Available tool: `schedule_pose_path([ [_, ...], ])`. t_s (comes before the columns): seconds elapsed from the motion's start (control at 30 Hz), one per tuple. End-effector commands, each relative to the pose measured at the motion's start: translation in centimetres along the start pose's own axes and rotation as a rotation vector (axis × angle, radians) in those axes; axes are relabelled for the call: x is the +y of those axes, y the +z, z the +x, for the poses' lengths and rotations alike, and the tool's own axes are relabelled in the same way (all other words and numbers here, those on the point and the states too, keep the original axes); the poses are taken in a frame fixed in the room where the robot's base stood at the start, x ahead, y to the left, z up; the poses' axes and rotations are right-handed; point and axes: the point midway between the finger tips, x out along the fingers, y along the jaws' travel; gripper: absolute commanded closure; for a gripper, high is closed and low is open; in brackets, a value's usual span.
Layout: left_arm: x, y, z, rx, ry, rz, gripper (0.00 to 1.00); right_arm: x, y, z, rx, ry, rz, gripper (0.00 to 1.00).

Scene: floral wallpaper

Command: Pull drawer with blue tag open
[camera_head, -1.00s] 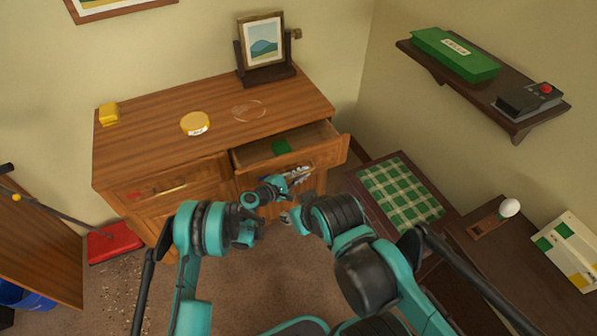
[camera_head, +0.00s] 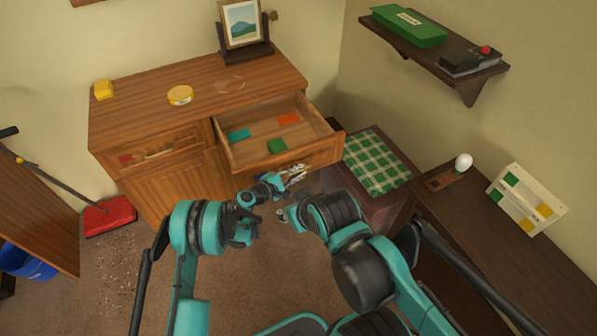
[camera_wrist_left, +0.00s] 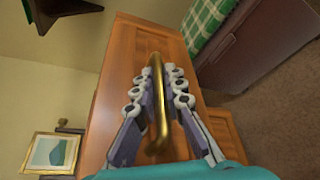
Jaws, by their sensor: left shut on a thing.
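The right-hand drawer (camera_head: 258,134) of the wooden dresser stands well open. My left gripper (camera_head: 292,176) is at that front. In the left wrist view, its fingers (camera_wrist_left: 160,100) are shut around the drawer's brass handle (camera_wrist_left: 158,115). My right gripper (camera_head: 282,214) is low, close to the left arm, and too small and hidden to read.
The open drawer holds teal (camera_head: 238,136), orange (camera_head: 288,119) and green (camera_head: 277,146) blocks. The left drawer (camera_head: 150,152) has a red tag and is shut. A bench with a green checked cushion (camera_head: 377,162) stands close right of the open drawer.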

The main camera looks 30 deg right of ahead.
Motion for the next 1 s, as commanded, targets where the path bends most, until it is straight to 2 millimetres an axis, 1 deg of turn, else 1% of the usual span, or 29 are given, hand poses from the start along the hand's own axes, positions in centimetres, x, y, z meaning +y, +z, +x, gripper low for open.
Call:
schedule_pose_path([
  [0.2,0.0,0.0,0.0,0.0,0.0,0.0,1.0,0.0,0.0,0.0,0.0,0.0,0.0,0.6],
  [0.23,0.0,0.0,0.0,0.0,0.0,0.0,0.87,0.0,0.0,0.0,0.0,0.0,0.0,0.6],
  [0.27,0.0,0.0,0.0,0.0,0.0,0.0,0.79,0.0,0.0,0.0,0.0,0.0,0.0,0.6],
  [0.3,0.0,0.0,0.0,0.0,0.0,0.0,0.69,0.0,0.0,0.0,0.0,0.0,0.0,0.6],
  [0.57,0.0,0.0,0.0,0.0,0.0,-0.001,0.68,0.0,0.0,0.0,0.0,0.0,0.0,0.6],
  [0.67,0.0,0.0,-0.3,0.0,0.0,-0.001,0.68,0.0,0.0,0.0,0.0,0.0,0.0,0.6],
  [0.77,0.1,-0.1,-1.4,0.001,0.001,-0.002,0.68,0.0,0.0,0.0,0.0,0.0,0.0,0.6],
  [0.87,0.1,-0.1,-3.4,0.002,0.002,-0.002,0.68,0.0,0.0,0.0,0.0,0.0,0.0,0.6],
  [1.0,0.1,-0.1,-6.5,0.003,0.002,-0.001,0.68,0.0,0.0,0.0,0.0,0.0,0.0,0.6],
])
